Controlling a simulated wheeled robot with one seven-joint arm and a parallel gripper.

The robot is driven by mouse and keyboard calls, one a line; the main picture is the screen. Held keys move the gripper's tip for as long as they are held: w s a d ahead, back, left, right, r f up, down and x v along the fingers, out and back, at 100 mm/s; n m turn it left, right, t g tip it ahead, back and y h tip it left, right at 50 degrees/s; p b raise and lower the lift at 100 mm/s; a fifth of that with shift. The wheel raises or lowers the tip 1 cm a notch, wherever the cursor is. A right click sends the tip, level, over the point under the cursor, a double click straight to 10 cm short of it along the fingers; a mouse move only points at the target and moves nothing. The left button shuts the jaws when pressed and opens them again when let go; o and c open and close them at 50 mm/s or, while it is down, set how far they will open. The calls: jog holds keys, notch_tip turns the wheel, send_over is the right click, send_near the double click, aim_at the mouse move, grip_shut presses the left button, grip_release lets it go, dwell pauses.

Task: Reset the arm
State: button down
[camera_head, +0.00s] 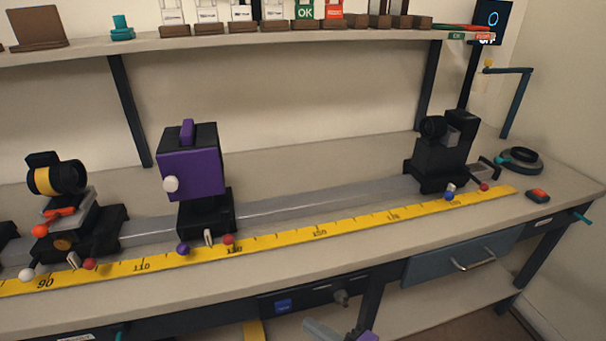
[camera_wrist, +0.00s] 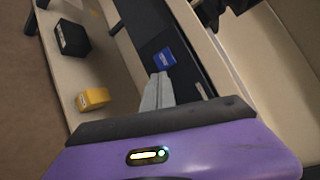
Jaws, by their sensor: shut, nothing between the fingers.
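My gripper (camera_head: 328,331) shows at the bottom edge of the head view, low in front of the bench. In the wrist view its grey fingers (camera_wrist: 157,92) are shut together with nothing between them. The purple body of my wrist fills the bottom of the wrist view. The fingers appear close to the dark bench front with a blue label (camera_wrist: 164,59); I cannot tell whether they touch it. The rest of my arm is mostly out of view.
The bench top (camera_head: 330,245) carries a rail (camera_head: 310,203) with a purple-faced unit (camera_head: 192,173), a lens mount (camera_head: 75,207) and a black unit (camera_head: 440,160). A yellow ruler (camera_head: 290,240) runs along the front. A knob (camera_head: 341,297) and blue drawer (camera_head: 462,256) are on the bench front. Below are a black box (camera_wrist: 72,39) and yellow box (camera_wrist: 93,99).

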jog(key=s+d+r+n+t+h+p, duration=0.35)
jog(key=s+d+h, duration=0.65)
jog(key=d, duration=0.4)
jog(key=s+d+r+n+h+p, duration=0.1)
jog(key=s+r+n+p, duration=0.3)
jog(key=s+r, duration=0.4)
jog(key=s+d+r+n+h+p, duration=0.1)
jog(key=s+d+r+n+p, duration=0.1)
jog(key=s+r+n, duration=0.3)
jog(key=s+r+p, duration=0.1)
jog(key=s+r, duration=0.3)
jog(key=s, duration=0.7)
jog(key=shift+d+r+t+p, duration=0.25)
jog(key=shift+d+t+p, duration=0.1)
jog(key=shift+p, duration=0.05)
